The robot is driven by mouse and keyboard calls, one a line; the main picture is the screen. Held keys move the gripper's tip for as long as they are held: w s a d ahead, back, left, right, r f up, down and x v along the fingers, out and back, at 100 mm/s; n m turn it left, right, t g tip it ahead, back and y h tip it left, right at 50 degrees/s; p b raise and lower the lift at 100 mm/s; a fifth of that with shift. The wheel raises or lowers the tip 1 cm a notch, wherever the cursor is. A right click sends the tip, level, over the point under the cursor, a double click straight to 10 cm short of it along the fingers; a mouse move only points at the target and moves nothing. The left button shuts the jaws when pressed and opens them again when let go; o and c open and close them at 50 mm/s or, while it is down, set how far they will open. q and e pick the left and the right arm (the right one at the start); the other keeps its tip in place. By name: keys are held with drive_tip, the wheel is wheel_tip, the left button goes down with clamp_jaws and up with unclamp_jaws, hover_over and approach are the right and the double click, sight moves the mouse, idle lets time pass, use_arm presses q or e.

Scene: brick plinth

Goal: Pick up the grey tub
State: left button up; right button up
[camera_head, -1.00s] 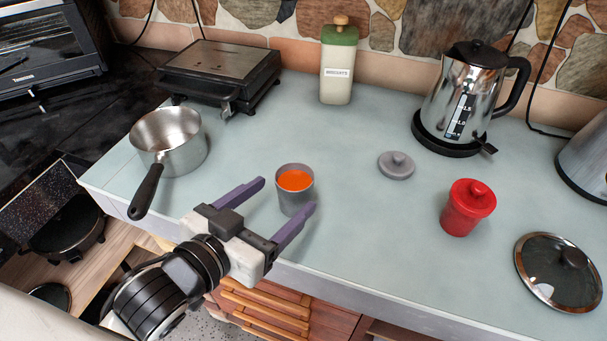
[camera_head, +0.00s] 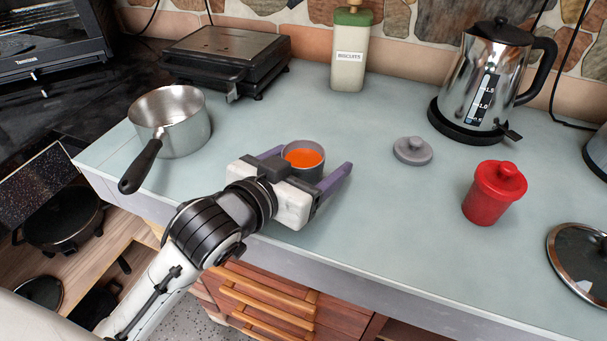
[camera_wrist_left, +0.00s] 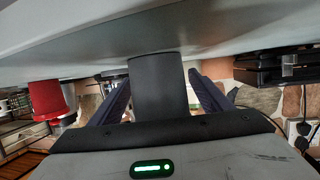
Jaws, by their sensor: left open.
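The grey tub (camera_head: 303,161) stands upright on the counter, open at the top, with orange contents. It also shows in the left wrist view (camera_wrist_left: 157,88), upside down there, between the two fingers. My left gripper (camera_head: 310,172) is open, with one purple finger on each side of the tub. In the left wrist view a gap shows between the tub and each finger. The gripper body hides the tub's lower part in the head view. A grey lid (camera_head: 413,151) with a knob lies on the counter to the right. My right gripper is not in view.
A steel saucepan (camera_head: 172,120) stands to the left, its black handle towards the front edge. A red lidded pot (camera_head: 493,193), a kettle (camera_head: 484,85) and a glass lid (camera_head: 580,262) are to the right. A biscuit jar (camera_head: 350,50) and a grill (camera_head: 224,62) stand behind.

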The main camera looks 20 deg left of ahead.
use_arm(q)
drive_tip(key=shift+w+d, duration=0.1)
drive_tip(key=shift+w, duration=0.15)
drive_tip(key=c, duration=1.3)
drive_tip(key=shift+r, duration=0.15)
drive_tip(key=shift+r+p, duration=1.4)
drive_tip(key=shift+r, duration=3.35)
